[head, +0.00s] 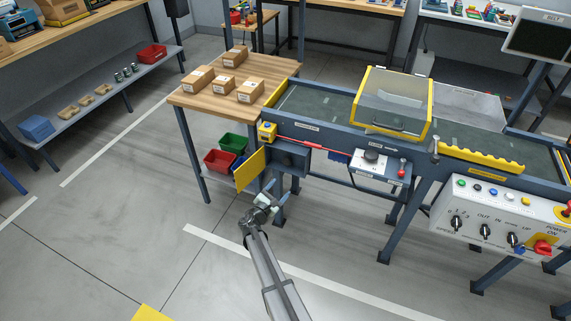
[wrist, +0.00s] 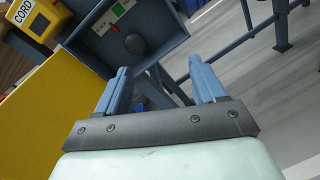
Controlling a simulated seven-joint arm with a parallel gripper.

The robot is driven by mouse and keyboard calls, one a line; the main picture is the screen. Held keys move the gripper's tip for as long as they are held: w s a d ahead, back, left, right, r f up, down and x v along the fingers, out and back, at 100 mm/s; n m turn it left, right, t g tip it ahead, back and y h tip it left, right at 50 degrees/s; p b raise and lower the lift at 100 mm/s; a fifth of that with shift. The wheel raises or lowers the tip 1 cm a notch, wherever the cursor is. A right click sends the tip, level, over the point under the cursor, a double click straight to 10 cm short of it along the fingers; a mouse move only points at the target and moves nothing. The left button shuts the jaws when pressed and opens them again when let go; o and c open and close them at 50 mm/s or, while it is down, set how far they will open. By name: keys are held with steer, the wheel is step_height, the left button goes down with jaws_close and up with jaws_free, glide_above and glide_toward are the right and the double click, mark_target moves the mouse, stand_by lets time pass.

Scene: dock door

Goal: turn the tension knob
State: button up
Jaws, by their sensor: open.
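A dark round knob (wrist: 134,43) sits inside an open blue-grey box (head: 291,157) under the conveyor's left end. No label naming it as the tension knob is readable. Beside it is a label strip with green, white and red parts. The box's yellow door (head: 250,170) is swung open to the left; it also fills the left of the wrist view (wrist: 50,110). My gripper (head: 266,202) is in front of and below the box, apart from it. Its two blue fingers (wrist: 162,78) are spread with nothing between them, and the knob is beyond them.
A yellow cord switch (head: 267,132) is above the door, with a red cord running right. A white panel with another black knob (head: 371,156) is further right. A wooden table (head: 205,103) with boxes stands left. Conveyor legs are close right; floor in front is clear.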

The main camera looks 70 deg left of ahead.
mark_target(286, 163)
steer(key=w+a+n, duration=0.2)
steer(key=a, duration=0.2)
steer(key=w+a+n+y, duration=0.1)
steer(key=w+a+n, duration=0.1)
steer(key=w+a, duration=0.1)
steer(key=w+a+r+n+g+y, duration=0.1)
steer(key=w+a+n, duration=0.1)
steer(key=a, duration=0.3)
steer(key=shift+w+r+n, duration=0.1)
steer(key=shift+w+n, duration=0.2)
steer(key=shift+w, duration=0.25)
steer(key=c, duration=1)
